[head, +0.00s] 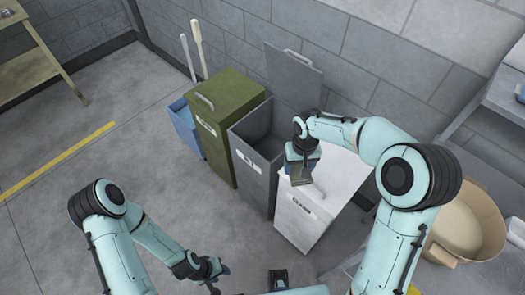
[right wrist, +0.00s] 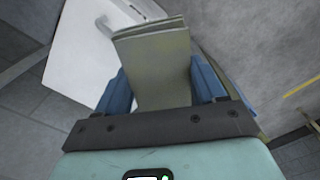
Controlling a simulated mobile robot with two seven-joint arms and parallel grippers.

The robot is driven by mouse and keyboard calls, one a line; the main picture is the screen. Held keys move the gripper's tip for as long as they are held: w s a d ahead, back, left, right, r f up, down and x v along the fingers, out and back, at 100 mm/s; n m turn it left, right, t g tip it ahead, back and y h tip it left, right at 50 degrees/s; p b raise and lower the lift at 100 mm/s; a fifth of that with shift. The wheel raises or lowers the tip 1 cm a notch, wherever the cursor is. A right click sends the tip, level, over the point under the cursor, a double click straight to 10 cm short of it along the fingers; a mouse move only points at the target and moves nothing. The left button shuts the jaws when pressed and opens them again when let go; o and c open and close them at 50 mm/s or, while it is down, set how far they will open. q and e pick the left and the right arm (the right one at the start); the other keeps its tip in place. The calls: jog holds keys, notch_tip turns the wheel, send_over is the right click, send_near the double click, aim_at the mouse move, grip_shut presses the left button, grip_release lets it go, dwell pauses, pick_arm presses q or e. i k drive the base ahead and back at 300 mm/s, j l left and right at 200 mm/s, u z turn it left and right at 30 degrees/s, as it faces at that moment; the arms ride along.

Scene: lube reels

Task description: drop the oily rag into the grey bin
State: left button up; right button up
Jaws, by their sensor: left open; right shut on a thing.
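The grey bin (head: 257,178) stands between a green bin and a white bin in the head view. Its lid (head: 293,76) is raised against the wall and its top is open. My right gripper (head: 301,164) is shut on the oily rag (head: 299,178), over the near left part of the white bin beside the grey bin's opening. In the right wrist view the olive-grey rag (right wrist: 155,65) hangs folded between the blue fingers. My left gripper (head: 207,273) is open and empty, low over the floor at the bottom of the head view.
The green bin (head: 222,125) and the white bin (head: 300,218) have closed lids. A blue bin (head: 185,127) with two long handles stands further left. A round tan container (head: 465,228) is at the right, near a grey bench (head: 500,95).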

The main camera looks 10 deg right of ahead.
aim_at(270, 168)
jog(key=i+j+z, duration=0.35)
jog(key=i+j, duration=0.95)
